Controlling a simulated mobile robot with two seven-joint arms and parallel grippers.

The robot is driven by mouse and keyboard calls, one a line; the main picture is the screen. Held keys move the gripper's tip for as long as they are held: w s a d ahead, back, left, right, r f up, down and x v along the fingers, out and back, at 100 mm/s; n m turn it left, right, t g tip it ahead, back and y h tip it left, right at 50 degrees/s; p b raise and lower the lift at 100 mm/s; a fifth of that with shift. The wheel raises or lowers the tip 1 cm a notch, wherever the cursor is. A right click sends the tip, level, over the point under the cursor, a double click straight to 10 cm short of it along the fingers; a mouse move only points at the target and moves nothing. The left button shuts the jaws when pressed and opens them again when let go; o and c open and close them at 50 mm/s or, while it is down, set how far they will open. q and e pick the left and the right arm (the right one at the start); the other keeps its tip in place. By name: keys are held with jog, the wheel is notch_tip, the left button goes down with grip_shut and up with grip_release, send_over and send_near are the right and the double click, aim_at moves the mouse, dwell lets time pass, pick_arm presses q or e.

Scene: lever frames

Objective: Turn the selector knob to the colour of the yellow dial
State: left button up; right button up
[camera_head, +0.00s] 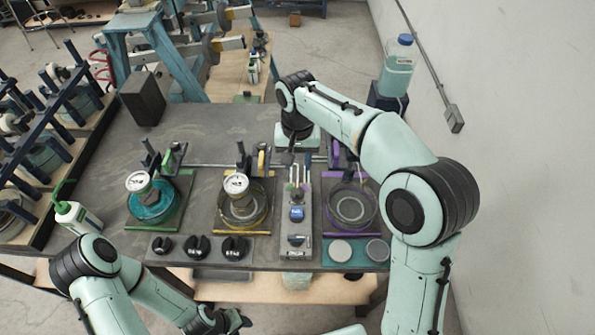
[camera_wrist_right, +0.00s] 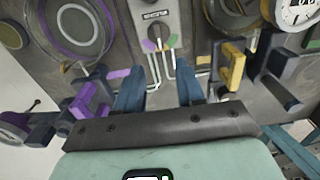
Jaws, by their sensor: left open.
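The selector knob (camera_head: 297,189) is on a narrow grey panel (camera_head: 298,246) between the yellow and purple stations. In the right wrist view the knob (camera_wrist_right: 158,37) has purple and green patches around it; its exact pointing is too small to tell. The yellow dial (camera_head: 236,184) is a white round gauge over the yellow-rimmed dish; part of its face shows in the right wrist view (camera_wrist_right: 300,12). My right gripper (camera_head: 298,160) is open and empty, just behind the knob, its blue fingers (camera_wrist_right: 160,90) apart. My left gripper (camera_head: 234,321) is open at the front edge, away from the panel.
A green station with a teal dish (camera_head: 152,214) and another gauge (camera_head: 139,182) stands left. A purple station (camera_head: 350,207) stands right. Several black knobs (camera_head: 196,246) lie along the front. A white bottle (camera_head: 78,217) stands far left. Bare bench (camera_head: 195,125) lies behind.

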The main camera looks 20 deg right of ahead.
jog(key=shift+r, duration=2.15)
